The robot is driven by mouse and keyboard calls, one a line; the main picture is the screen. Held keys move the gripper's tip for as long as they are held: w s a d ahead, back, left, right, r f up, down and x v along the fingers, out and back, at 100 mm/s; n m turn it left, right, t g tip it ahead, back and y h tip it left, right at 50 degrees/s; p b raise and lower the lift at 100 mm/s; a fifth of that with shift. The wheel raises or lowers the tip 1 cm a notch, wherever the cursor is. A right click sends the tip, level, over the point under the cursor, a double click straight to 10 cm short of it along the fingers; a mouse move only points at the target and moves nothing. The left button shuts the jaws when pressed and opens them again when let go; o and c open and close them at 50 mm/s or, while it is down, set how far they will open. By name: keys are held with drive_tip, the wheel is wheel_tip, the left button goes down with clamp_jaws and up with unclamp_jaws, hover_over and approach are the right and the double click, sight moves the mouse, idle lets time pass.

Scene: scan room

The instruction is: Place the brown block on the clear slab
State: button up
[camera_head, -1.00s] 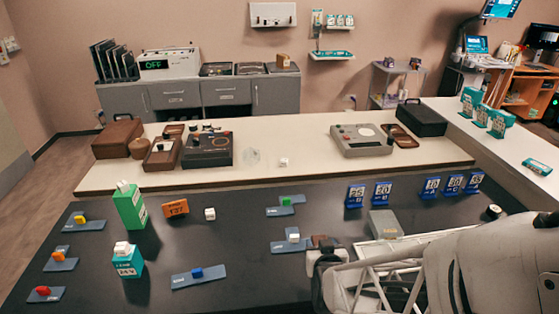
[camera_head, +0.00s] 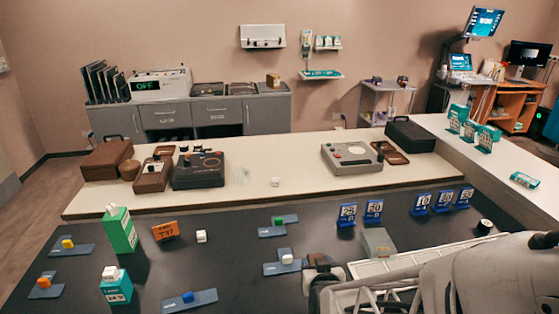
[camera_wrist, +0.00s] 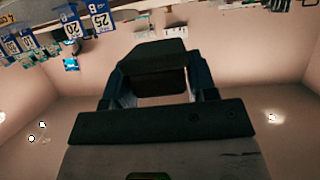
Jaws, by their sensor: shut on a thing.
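The brown block (camera_head: 317,259) is between the fingers of my gripper (camera_head: 322,272), at the right end of a blue-grey slab with a white cube in the head view. In the wrist view, my gripper (camera_wrist: 152,88) is shut on the brown block (camera_wrist: 156,82), which shows a dark upper side. The head view does not show clearly whether the block is clear of the black table. A faint see-through piece (camera_head: 241,176), which looks like the clear slab, lies on the white counter beyond, left of a small white cube.
Blue-grey slabs with coloured cubes (camera_head: 189,299) lie on the black table (camera_head: 220,265). A green box (camera_head: 120,232) and teal box (camera_head: 116,288) stand left; blue number signs (camera_head: 373,210) stand right. A dark device (camera_head: 199,171) sits left of the see-through piece. The counter's middle is mostly clear.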

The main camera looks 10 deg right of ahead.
drive_tip(key=s+d+m+h, duration=0.3)
drive_tip(key=d+h, duration=0.1)
drive_tip(key=d, duration=1.4)
drive_tip(key=shift+d+r+m+g, duration=0.3)
drive_tip(key=shift+r+g, duration=0.05)
drive_tip(key=shift+g, duration=0.05)
drive_tip(key=shift+w, duration=0.1)
hover_over(379, 243)
drive_tip(key=shift+w+d+f, duration=0.1)
drive_tip(key=shift+w+f, duration=0.1)
drive_tip(key=shift+f, duration=0.55)
drive_tip(key=shift+f, duration=1.7)
drive_tip(key=shift+f, duration=0.25)
drive_tip(key=shift+s+f, duration=0.1)
drive_tip(key=shift+f, duration=0.2)
